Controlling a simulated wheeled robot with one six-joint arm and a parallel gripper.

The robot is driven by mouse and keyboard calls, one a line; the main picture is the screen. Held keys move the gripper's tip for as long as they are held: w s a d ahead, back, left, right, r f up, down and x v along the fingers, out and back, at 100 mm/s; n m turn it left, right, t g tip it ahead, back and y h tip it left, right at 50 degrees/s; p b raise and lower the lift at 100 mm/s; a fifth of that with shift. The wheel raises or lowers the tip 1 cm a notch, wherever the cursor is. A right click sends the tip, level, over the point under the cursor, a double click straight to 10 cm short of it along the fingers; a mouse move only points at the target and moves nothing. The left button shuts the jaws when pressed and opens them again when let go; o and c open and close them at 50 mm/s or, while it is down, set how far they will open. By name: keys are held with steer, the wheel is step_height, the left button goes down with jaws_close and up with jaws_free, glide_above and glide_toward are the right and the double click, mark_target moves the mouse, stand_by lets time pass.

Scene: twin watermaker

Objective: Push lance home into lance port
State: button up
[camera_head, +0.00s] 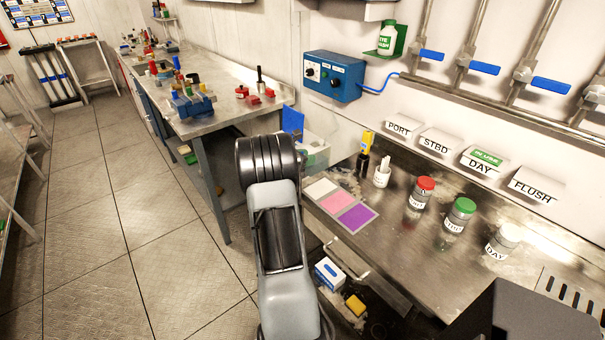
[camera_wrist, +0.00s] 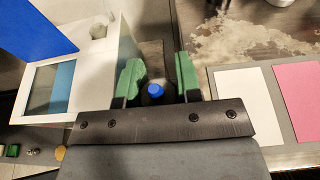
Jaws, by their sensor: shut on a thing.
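In the wrist view my gripper (camera_wrist: 158,72) has two green jaws, shut on a dark round piece with a blue top (camera_wrist: 156,90). I take this piece to be the lance; only its top end shows, and its lower part is hidden. A white box with a blue window (camera_wrist: 68,85) is close to the left of the jaws. I cannot make out the lance port in either view, nor whether the lance touches it. In the head view my own arm hides the gripper and the held piece.
A card with white, pink and purple patches (camera_head: 340,204) lies on the steel bench, right of my arm. Beyond it stand a red-capped bottle (camera_head: 420,192), a green-capped bottle (camera_head: 459,214) and a white-capped bottle (camera_head: 503,241). A blue control box (camera_head: 333,75) is on the wall. Open floor (camera_head: 110,230) lies left.

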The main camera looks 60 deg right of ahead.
jaws_close()
step_height(320, 180, up, 18)
steer(key=shift+p, duration=0.4)
stand_by(0.3)
steer(key=shift+o, duration=0.4)
jaws_free()
steer(key=shift+c, duration=1.4)
steer(key=shift+r+p, duration=0.1)
steer(key=shift+p, duration=0.25)
